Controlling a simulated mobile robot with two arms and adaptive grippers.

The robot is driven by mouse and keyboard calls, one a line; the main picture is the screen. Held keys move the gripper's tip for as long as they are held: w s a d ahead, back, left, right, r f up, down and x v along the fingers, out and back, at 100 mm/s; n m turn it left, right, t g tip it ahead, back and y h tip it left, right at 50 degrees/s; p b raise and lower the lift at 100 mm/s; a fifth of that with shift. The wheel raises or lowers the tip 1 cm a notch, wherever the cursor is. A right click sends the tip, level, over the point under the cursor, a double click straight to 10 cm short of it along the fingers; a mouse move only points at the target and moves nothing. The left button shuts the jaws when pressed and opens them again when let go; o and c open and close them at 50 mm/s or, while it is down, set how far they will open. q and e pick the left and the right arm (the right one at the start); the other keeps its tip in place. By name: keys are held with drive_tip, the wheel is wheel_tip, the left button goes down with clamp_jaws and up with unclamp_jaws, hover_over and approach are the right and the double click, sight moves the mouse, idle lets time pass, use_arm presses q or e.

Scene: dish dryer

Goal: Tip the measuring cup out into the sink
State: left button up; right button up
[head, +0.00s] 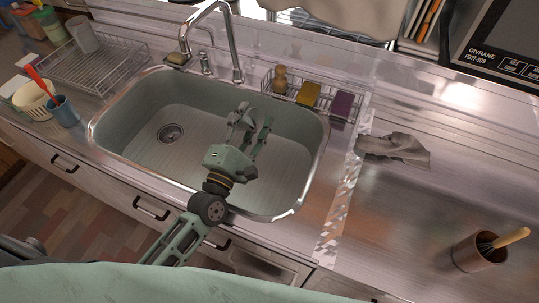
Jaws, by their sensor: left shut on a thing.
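My left gripper (253,120) reaches in from the lower left and is above the sink (185,108), inside its rim as seen from the head. Its fingers point toward the back of the sink and are shut on a small grey thing (240,113), which I take to be the measuring cup. The fingers hide much of it, so its tilt and what is in it cannot be told. The sink basin is pale green with a round drain (171,133) at the left, and looks empty. My right gripper is not in view.
A tall faucet (237,60) stands behind the sink. A wire caddy (290,88) holds sponges at the back right. A dish rack (92,68), a white basket (32,100) and a blue cup (66,114) stand left. A grey cloth (398,148) and a utensil pot (476,255) are right.

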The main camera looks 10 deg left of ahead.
sight(261, 123)
use_arm(q)
drive_tip(key=shift+d+r+m+h, duration=0.15)
drive_tip(key=shift+r+m+h, duration=0.15)
drive_tip(key=shift+m, duration=0.75)
drive_tip(key=shift+d+r+m+h, duration=0.15)
drive_tip(key=shift+m+h, duration=0.25)
drive_tip(key=shift+m, duration=0.65)
drive_tip(key=shift+s+d+r+m+h, duration=0.2)
drive_tip(key=shift+d+m, duration=0.1)
drive_tip(key=shift+m, duration=0.25)
drive_tip(key=shift+s+d+r+m+h, duration=0.1)
drive_tip(key=shift+d+m+h, duration=0.15)
drive_tip(key=shift+m, duration=0.3)
drive_tip(key=shift+s+d+r+m+g+h+p, duration=0.15)
drive_tip(key=shift+m+h, duration=0.15)
drive_tip(key=shift+m, duration=0.45)
drive_tip(key=shift+w+d+m+g+h+p, duration=0.1)
drive_tip(key=shift+d+m+h, duration=0.15)
drive_tip(key=shift+m, duration=0.55)
drive_tip(key=shift+s+d+r+m+g+h+p, duration=0.15)
drive_tip(key=shift+m+h, duration=0.15)
drive_tip(key=shift+m, duration=0.45)
idle(0.7)
drive_tip(key=shift+d+f+m+h+b, duration=0.2)
drive_tip(key=shift+f+m+h+b, duration=0.15)
drive_tip(key=shift+f+m, duration=0.55)
idle(0.5)
drive_tip(key=shift+r+m, duration=0.25)
drive_tip(key=shift+m, duration=0.25)
